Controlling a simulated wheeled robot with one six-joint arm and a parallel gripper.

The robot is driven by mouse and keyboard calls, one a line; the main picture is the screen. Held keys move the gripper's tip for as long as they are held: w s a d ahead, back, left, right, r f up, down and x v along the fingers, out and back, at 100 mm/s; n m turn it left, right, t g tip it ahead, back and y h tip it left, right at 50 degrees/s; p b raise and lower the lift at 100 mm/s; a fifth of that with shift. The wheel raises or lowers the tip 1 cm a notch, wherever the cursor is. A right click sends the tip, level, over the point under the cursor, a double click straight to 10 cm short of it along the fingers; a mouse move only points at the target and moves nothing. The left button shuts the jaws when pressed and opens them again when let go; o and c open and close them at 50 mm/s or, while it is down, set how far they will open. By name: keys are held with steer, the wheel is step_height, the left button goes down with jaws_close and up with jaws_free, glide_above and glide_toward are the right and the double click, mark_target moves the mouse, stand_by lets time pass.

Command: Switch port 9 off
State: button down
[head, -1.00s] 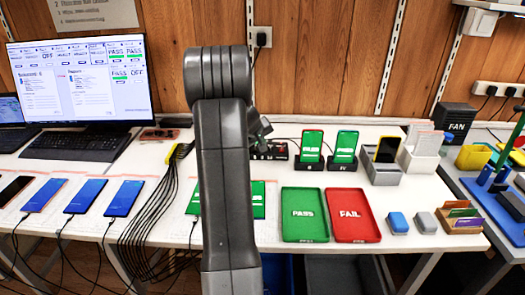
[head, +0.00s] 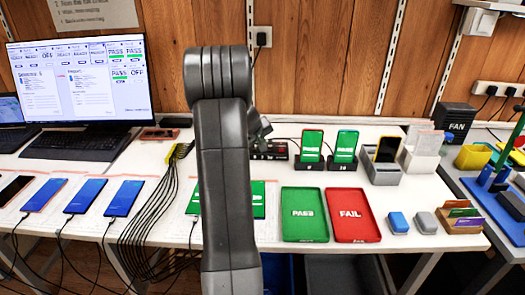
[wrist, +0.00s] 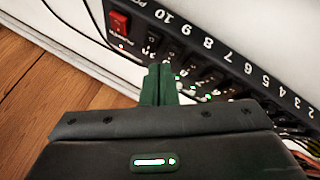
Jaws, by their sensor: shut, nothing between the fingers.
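The black port hub (wrist: 228,60) runs diagonally across the upper right of the wrist view, with white numbers along its edge and a row of small dark switches with green lights. The port 9 switch (wrist: 174,54) lies in this row beside the 10 end. My gripper (wrist: 160,72) is shut and empty, its fingertips close to the switches near 9 and 10. I cannot tell whether they touch. The fingers hide part of the row and its lights. In the head view the hub (head: 270,151) shows at the back of the table, partly behind my arm.
A red rocker switch (wrist: 118,22) sits at the hub's end. In the head view, two phones in docks (head: 311,147) stand right of the hub. Black cables (head: 160,205) fan out to its left. Green (head: 304,233) and red (head: 352,235) trays lie in front.

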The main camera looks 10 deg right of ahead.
steer(key=shift+f+b, duration=0.4)
steer(key=shift+b, duration=0.1)
steer(key=shift+s+f+b, duration=0.15)
steer(key=shift+f+b, duration=0.15)
steer(key=shift+b, duration=0.1)
stand_by(0.4)
steer(key=shift+r, duration=0.1)
steer(key=shift+r+p, duration=0.55)
steer(key=shift+r, duration=0.15)
steer(key=shift+w+d+r+p, duration=0.1)
steer(key=shift+w+r+p, duration=0.15)
steer(key=shift+r+p, duration=0.9)
steer(key=shift+w+r+p, duration=0.2)
steer(key=shift+r+p, duration=0.65)
steer(key=shift+r, duration=0.45)
